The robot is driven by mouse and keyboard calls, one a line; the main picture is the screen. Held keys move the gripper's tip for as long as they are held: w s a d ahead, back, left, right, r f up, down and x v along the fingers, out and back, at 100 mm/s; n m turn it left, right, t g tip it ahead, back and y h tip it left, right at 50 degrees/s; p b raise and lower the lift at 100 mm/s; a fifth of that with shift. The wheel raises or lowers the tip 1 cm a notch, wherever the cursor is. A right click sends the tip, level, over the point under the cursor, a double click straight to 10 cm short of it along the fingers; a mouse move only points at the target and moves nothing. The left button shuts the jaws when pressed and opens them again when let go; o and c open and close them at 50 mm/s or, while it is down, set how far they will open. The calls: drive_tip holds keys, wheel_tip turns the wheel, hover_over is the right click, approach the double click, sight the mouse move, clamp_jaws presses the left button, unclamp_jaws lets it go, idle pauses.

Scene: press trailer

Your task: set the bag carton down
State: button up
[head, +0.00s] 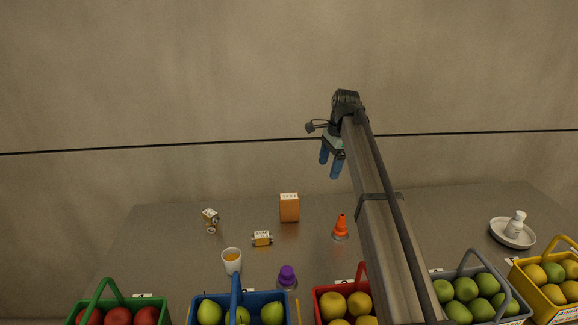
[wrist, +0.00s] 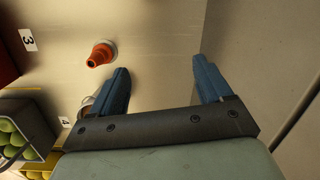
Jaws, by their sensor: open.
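An orange-brown carton with a white printed top (head: 289,208), which looks like the bag carton, stands upright on the grey table (head: 170,265) toward the back middle. Nothing touches it. My gripper (head: 330,168) is open and empty, up in the air to the right of the carton and above it. In the wrist view its two blue fingers (wrist: 160,70) are spread apart with only bare surface between them. The carton does not show in the wrist view.
A small box (head: 262,239), a white cup (head: 232,262) and a purple-topped item (head: 287,277) stand nearer. Several fruit baskets line the front edge.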

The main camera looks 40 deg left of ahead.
sight(289, 196)
drive_tip(key=s+a+r+m+h, duration=0.1)
drive_tip(key=s+a+m, duration=0.1)
drive_tip(key=s+a, duration=0.6)
drive_tip(key=shift+s+t+h, duration=0.3)
drive_tip(key=shift+s+t, duration=0.1)
drive_tip(key=shift+s, duration=0.75)
wheel_tip(289, 196, down, 14)
drive_tip(key=shift+r, duration=0.1)
drive_tip(key=shift+w, duration=0.1)
drive_tip(key=c, duration=1.1)
